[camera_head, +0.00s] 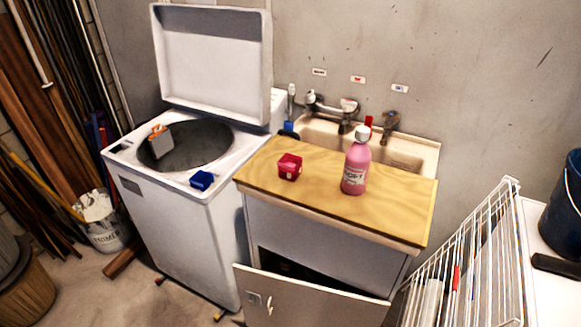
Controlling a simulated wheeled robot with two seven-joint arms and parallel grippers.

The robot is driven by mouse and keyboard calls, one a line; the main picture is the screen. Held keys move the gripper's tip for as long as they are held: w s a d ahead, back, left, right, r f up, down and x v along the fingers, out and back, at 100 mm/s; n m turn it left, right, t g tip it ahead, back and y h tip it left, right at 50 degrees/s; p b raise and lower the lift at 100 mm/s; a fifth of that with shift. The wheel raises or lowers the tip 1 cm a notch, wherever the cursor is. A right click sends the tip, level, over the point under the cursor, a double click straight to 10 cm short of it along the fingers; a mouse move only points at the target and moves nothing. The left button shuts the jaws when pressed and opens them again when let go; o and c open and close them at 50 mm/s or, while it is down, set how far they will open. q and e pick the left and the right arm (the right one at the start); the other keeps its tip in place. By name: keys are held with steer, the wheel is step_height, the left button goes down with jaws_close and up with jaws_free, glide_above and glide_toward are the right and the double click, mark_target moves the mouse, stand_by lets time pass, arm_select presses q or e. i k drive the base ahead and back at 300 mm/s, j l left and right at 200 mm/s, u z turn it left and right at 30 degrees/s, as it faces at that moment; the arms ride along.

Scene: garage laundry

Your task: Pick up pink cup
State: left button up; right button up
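A small, boxy, deep pink-red container (290,167) stands on the wooden counter top, left of its middle; it is the thing here that best fits the pink cup. A pink bottle (356,165) with a white cap and a label stands upright to its right, with a gap between them. Neither of my grippers shows in the head view, so nothing is seen touching either thing.
The wooden counter (400,205) has bare room at its right end. A cabinet door (310,300) hangs open below. A top-loading washer (170,220) with raised lid stands left, a blue item (201,180) on its rim. A white wire rack (465,265) stands right.

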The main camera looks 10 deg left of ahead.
mark_target(290, 167)
steer(key=j+z, duration=0.2)
steer(key=z, duration=0.7)
steer(key=j+z, duration=0.4)
steer(key=j, duration=0.2)
steer(key=k+j+z, duration=0.1)
steer(key=j+z, duration=0.3)
steer(key=j, duration=0.15)
steer(key=k+j, duration=0.1)
steer(key=j, duration=0.3)
steer(key=k+j+z, duration=0.1)
steer(key=j, duration=0.3)
steer(key=k+j, duration=0.2)
steer(key=j, duration=0.2)
